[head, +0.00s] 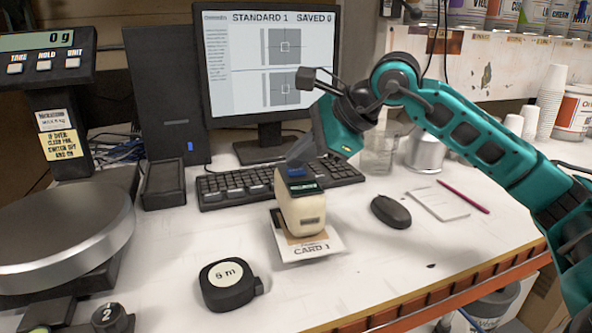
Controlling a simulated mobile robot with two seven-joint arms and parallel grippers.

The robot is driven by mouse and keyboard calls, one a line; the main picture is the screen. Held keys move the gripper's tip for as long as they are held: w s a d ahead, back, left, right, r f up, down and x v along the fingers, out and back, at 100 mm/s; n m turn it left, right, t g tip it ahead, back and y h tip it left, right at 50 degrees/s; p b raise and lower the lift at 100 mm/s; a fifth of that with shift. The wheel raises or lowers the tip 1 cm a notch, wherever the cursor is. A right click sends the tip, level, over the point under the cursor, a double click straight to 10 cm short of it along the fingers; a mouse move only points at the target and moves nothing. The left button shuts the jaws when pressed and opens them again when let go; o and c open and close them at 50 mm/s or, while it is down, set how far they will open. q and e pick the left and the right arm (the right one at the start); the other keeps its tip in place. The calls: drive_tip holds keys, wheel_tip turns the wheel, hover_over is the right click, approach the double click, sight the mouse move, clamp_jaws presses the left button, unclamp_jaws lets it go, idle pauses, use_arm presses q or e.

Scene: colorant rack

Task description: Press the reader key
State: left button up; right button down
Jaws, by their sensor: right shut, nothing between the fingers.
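The reader (302,212) is a cream, block-like device with a small dark display on its top. It stands on a white card (318,247) marked CARD 1. A blue key (297,172) shows on the reader's top, just behind the display. My right gripper (298,158) is shut and empty, its tips pointing down at the blue key. I cannot tell whether the tips touch the key or hover just over it. The tips partly cover the key. My left gripper is not in view.
The monitor (268,113) reads STANDARD 1 and SAVED 0. A keyboard (235,187) lies right behind the reader, a mouse (391,212) to its right. A tape measure (228,284) sits in front, a scale (60,235) at left. Beakers (381,150) stand beyond my right arm.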

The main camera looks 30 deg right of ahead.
sight(300, 171)
idle(0.4)
drive_tip(key=shift+r+p, duration=0.65)
drive_tip(key=shift+r, duration=0.05)
wheel_tip(300, 171, up, 5)
drive_tip(key=p, duration=0.4)
idle(0.8)
